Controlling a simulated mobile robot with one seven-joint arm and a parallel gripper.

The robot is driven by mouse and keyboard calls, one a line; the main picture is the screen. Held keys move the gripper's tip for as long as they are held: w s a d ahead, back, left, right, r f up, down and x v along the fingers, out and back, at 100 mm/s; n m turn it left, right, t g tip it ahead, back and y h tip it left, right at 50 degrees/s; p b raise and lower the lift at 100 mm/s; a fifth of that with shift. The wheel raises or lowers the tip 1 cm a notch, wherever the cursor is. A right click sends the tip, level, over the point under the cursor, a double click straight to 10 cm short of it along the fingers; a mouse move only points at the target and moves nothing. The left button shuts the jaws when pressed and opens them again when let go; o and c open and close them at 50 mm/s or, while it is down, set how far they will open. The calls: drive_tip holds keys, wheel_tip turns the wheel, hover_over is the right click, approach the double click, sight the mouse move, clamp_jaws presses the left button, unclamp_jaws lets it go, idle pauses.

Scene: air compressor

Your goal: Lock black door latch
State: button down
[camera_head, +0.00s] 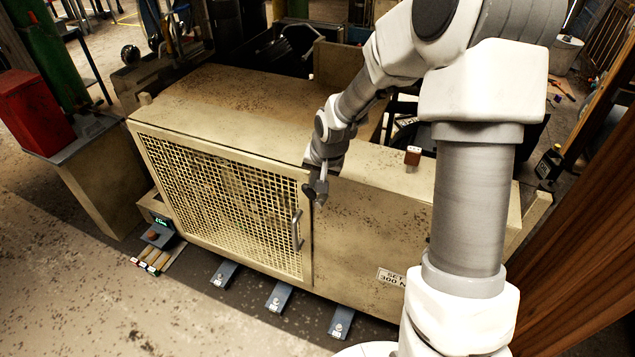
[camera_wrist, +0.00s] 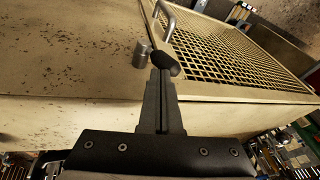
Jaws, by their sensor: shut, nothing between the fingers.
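The mesh door (camera_head: 222,200) is on the front of a beige compressor cabinet and looks closed, flush with its frame. Its metal handle (camera_head: 297,230) is at the right edge; the handle also shows in the wrist view (camera_wrist: 165,20). A black rounded piece, apparently the door latch (camera_wrist: 167,58), sits by the door edge just beyond my fingertips. A short grey metal cylinder (camera_wrist: 142,54) is just left of it. My gripper (camera_head: 318,192) is at the upper right corner of the door. In the wrist view my gripper (camera_wrist: 158,78) is shut, overlapping or touching the latch; I cannot tell which.
The cabinet's plain front panel (camera_head: 350,245) is right of the door, with a white sign (camera_head: 391,277). A small brown-red block (camera_head: 412,155) stands on top. A red canister (camera_head: 32,110) is at left. Floor in front is mostly free.

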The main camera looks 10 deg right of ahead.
sight(304, 184)
drive_tip(key=shift+w+a+f+b, duration=0.1)
drive_tip(key=shift+w+a+b, duration=0.1)
drive_tip(key=shift+b, duration=0.1)
drive_tip(key=shift+w+a+f+g+h+b, duration=0.15)
drive_tip(key=shift+w+a+g+h+b, duration=0.2)
drive_tip(key=shift+a+g+h+b, duration=0.35)
drive_tip(key=shift+w+a+f+n+g+h, duration=0.2)
drive_tip(key=shift+a+g+h, duration=0.1)
drive_tip(key=shift+h, duration=0.2)
drive_tip(key=shift+w+a+f+n+g+h, duration=0.1)
drive_tip(key=shift+w+a+g+h, duration=0.15)
drive_tip(key=shift+h, duration=0.25)
drive_tip(key=shift+w+a+f+g+h+p, duration=0.2)
drive_tip(key=shift+a+g+h+p, duration=0.2)
drive_tip(key=shift+h, duration=0.3)
drive_tip(key=shift+w+a+f+g+h, duration=0.25)
drive_tip(key=shift+f+g+h, duration=0.15)
drive_tip(key=shift+f+h, duration=0.1)
drive_tip(key=shift+w+a+f+g+h, duration=0.25)
drive_tip(key=shift+f+g+h, duration=0.1)
drive_tip(key=shift+f+h, duration=0.15)
